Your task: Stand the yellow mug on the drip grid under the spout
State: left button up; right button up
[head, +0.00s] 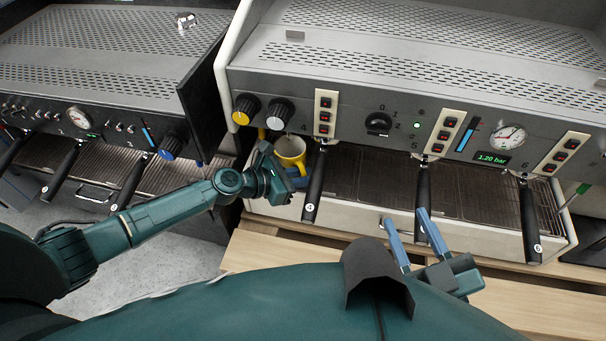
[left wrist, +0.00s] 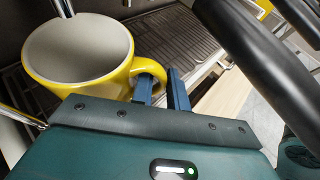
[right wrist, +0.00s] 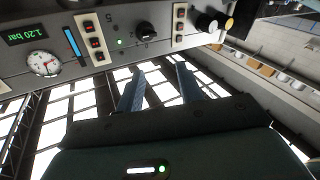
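The yellow mug (head: 291,147), white inside, is upright at the left end of the right-hand coffee machine. It also shows large in the left wrist view (left wrist: 80,58). My left gripper (head: 287,186) is at the mug's handle, with its blue fingers (left wrist: 163,88) close together on the handle. The mug's base is hidden, so I cannot tell whether it touches the drip grid (head: 385,180). A metal tube (left wrist: 63,8), possibly the spout, shows above the mug's far rim. My right gripper (head: 412,240) is open and empty in front of the machine.
Black portafilter handles (head: 314,188), (head: 424,190), (head: 530,225) stick out over the grid. A second coffee machine (head: 95,75) stands on the left. A wooden bench (head: 270,250) runs below the machine front. The grid between the handles is clear.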

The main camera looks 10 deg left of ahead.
pick_arm(q)
jog(key=o, duration=0.4)
jog(key=shift+a, duration=0.1)
jog(key=shift+s+a+r, duration=0.2)
jog(key=shift+s+a, duration=0.05)
jog(key=p+v, duration=0.3)
jog(key=v, duration=0.9)
pick_arm(e)
jog(key=shift+w+d+f+m+g+h, duration=0.15)
jog(key=shift+d+m+g+h, duration=0.45)
jog(key=shift+g+h, duration=0.3)
pick_arm(q)
jog(key=shift+r, duration=0.2)
